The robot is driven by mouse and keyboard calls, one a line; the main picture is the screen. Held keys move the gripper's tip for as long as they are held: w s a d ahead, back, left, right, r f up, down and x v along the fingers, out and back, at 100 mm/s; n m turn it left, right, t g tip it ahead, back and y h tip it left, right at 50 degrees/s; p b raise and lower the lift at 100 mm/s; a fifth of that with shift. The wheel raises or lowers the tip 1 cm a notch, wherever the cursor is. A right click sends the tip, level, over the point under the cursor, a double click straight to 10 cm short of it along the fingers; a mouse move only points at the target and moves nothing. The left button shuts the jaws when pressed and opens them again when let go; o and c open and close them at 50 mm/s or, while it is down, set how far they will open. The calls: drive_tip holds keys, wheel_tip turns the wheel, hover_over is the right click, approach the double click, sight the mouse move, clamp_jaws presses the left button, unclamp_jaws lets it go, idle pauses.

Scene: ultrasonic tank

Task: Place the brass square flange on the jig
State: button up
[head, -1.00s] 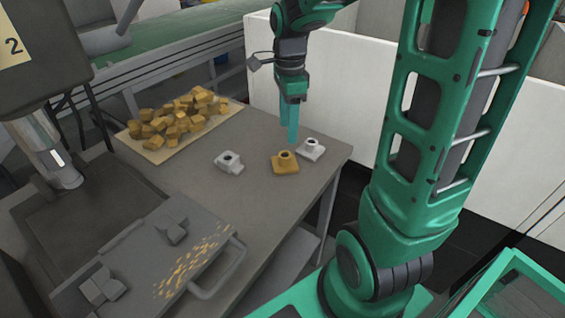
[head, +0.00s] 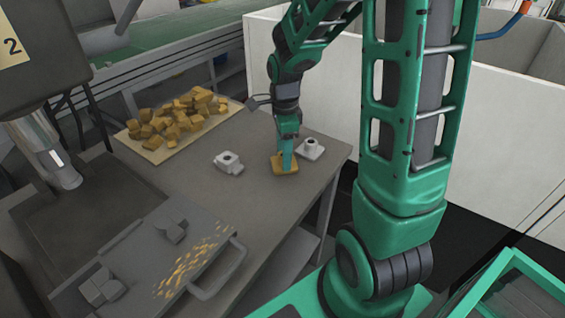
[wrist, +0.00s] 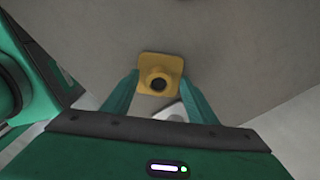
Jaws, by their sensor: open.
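The brass square flange (head: 279,167) lies on the grey table, mostly hidden behind my fingers in the head view. In the wrist view the flange (wrist: 148,63) shows its square base and round hub with a dark bore. My gripper (head: 287,162) is open and points down over the flange. In the wrist view my gripper (wrist: 159,80) has one finger on each side of the flange's near part, with gaps showing. I cannot tell for sure which thing is the jig; a grey plate (head: 140,262) with blocks, gold chips and a handle lies at the lower left.
A pale grey flange (head: 310,149) stands close right of the brass one. Another grey flange (head: 229,163) lies to the left. A tray (head: 157,156) of brass blocks is at the back. A machine column (head: 45,150) stands at left. The table (head: 235,200) is clear in front.

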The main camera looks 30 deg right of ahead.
drive_tip(key=shift+f, duration=0.25)
clamp_jaws()
